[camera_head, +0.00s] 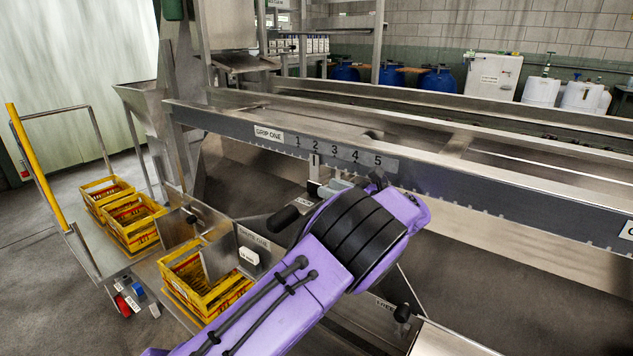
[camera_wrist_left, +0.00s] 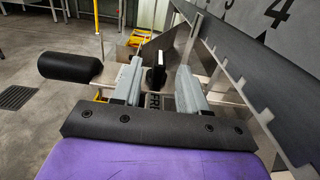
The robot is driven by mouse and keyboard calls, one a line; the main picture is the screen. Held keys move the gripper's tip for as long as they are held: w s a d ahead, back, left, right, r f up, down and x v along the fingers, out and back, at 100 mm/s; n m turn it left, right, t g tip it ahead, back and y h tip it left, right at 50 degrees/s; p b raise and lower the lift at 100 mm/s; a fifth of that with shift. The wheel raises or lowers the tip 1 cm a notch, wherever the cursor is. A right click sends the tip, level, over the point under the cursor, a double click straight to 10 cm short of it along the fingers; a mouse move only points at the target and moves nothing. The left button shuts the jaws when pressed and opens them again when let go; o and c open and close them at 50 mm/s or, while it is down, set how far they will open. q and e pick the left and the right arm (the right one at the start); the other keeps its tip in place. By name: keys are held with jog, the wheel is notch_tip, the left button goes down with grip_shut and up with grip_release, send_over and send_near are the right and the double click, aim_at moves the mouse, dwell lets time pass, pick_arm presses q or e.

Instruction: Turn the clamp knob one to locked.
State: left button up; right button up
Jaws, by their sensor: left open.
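My left gripper (camera_head: 338,187) is in front of the numbered scale, mostly hidden behind my purple wrist in the head view. In the left wrist view my left gripper (camera_wrist_left: 158,72) has its two grey fingers apart. A small dark upright piece, which looks like the clamp knob (camera_wrist_left: 155,78), stands between them with visible space on each side. I cannot tell whether the fingers touch it. Partly covered lettering shows below it. My right gripper is not in view.
A black cylindrical handle (camera_head: 283,218) sticks out left of my gripper; it also shows in the left wrist view (camera_wrist_left: 70,67). The notched steel rail (camera_head: 230,124), marked GRIP ONE, runs close behind. Yellow crates (camera_head: 135,222) stand left. Another black knob (camera_head: 402,313) sits lower right.

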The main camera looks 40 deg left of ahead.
aim_at(315, 183)
pick_arm(q)
jog(key=a, duration=0.6)
jog(key=shift+s, duration=0.3)
jog(key=shift+f, duration=0.1)
grip_shut()
jog(key=shift+f+m+t+b, duration=0.15)
jog(key=shift+m+t+b, duration=0.2)
jog(key=shift+b, duration=0.2)
jog(key=m+t+b, duration=0.2)
jog(key=t+b, duration=0.2)
jog(key=b, duration=0.1)
jog(key=m+t+h+b, duration=0.1)
jog(key=m+t+b, duration=0.2)
jog(key=t+b, duration=0.1)
jog(key=shift+f+t+h+b, duration=0.2)
jog(key=shift+t+h+b, duration=0.1)
jog(key=shift+b, duration=0.4)
jog(key=shift+r+m+t+h+b, duration=0.3)
jog(key=shift+m+t+h+b, duration=0.2)
jog(key=shift+m+t+b, duration=0.5)
jog(key=shift+r, duration=0.1)
grip_release()
